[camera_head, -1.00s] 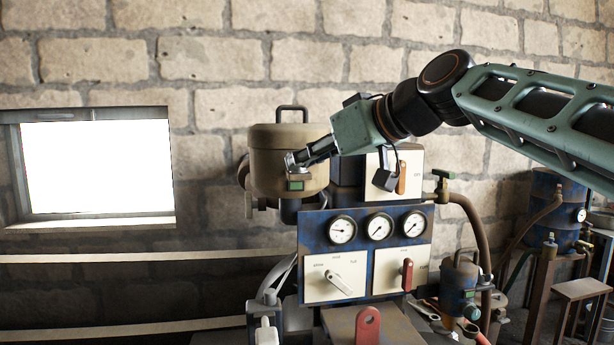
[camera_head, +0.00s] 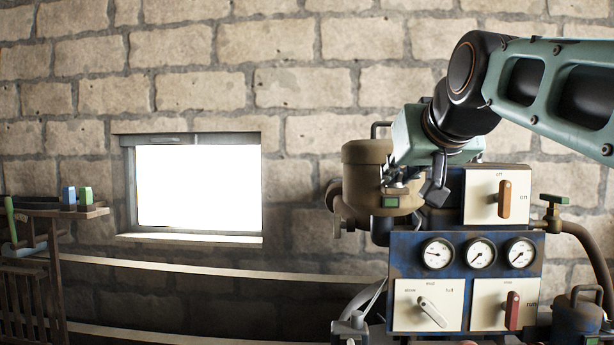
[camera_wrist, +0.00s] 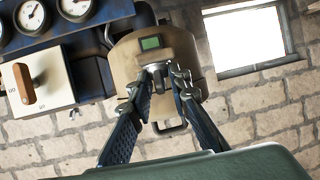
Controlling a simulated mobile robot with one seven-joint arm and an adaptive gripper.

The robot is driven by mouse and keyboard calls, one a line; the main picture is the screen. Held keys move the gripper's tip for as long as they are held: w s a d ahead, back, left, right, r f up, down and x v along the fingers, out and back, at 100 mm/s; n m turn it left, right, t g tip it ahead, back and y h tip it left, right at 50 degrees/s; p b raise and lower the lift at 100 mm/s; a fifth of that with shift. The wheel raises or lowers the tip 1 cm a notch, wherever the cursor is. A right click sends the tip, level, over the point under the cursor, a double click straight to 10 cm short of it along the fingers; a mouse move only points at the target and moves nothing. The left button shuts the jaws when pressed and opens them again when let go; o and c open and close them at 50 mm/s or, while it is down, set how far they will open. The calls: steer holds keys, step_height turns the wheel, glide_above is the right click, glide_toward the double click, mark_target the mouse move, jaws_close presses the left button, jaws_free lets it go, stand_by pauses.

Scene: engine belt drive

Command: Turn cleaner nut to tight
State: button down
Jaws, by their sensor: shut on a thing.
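The indicator also shows in the head view (camera_head: 390,202). My gripper (camera_wrist: 160,76) has its fingertips on the nut from both sides and is shut on it. In the head view my gripper (camera_head: 396,182) is at the canister's front, and the nut is mostly hidden there.
A green-handled valve (camera_head: 553,210) is at the right. A wooden shelf (camera_head: 60,212) with small blocks stands far left. The wall left of the canister is open.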

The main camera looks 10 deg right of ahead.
steer(key=shift+f, duration=0.1)
stand_by(0.4)
steer(key=c, duration=2.1)
jaws_free()
steer(key=shift+s, duration=0.15)
steer(key=v, duration=1.1)
steer(key=shift+s+r, duration=0.2)
steer(key=shift+s, duration=0.2)
